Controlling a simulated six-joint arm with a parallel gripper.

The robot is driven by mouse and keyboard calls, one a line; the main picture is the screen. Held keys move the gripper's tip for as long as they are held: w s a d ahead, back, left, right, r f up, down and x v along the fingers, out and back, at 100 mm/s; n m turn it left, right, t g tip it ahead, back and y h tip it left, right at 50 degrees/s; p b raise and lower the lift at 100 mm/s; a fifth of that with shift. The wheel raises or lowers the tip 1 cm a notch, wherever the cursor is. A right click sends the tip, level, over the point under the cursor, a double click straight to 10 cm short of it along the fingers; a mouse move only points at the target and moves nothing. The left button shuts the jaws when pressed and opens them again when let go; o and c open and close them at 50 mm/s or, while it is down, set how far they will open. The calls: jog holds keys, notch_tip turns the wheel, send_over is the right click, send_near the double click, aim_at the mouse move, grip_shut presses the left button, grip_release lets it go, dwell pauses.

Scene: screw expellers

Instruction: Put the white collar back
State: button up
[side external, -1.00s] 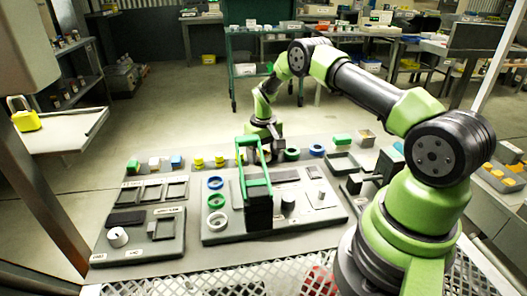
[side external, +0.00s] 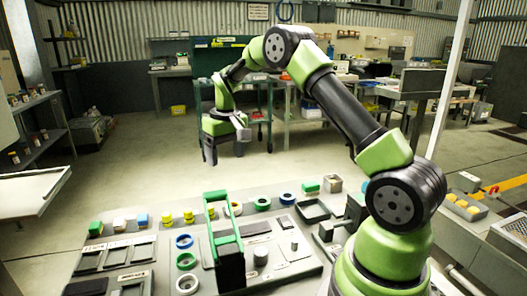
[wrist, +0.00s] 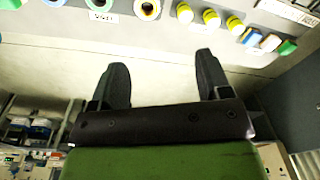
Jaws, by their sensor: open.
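The white collar (side external: 187,284) looks like the white ring lying at the lower edge of the side view, nearest in a column of rings with a green ring (side external: 186,261) and a blue ring (side external: 184,241). My gripper (side external: 224,155) hangs in the air beyond the far edge of the bench, away from that ring. In the wrist view its two fingers (wrist: 160,75) are wide apart with nothing between them. The white ring cannot be made out in the wrist view.
Yellow-topped pieces (side external: 189,214) and more rings (side external: 262,203) line the bench's far edge. Floor lies open beyond; a green cart (side external: 265,110) stands farther back.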

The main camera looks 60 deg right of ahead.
jog(key=s+a+r+t, duration=0.2)
jog(key=s+a+r, duration=0.3)
jog(key=a+r, duration=0.15)
jog(key=s+a+r+t, duration=0.2)
jog(key=s+a+r, duration=0.3)
jog(key=r, duration=0.3)
jog(key=s+a+t+y, duration=0.1)
jog(key=s+a, duration=0.2)
jog(key=s, duration=0.3)
jog(key=s+a+t+y, duration=0.1)
jog(key=s+a, duration=0.2)
jog(key=s, duration=0.4)
jog(key=shift+a, duration=0.25)
jog(key=shift+s, duration=0.1)
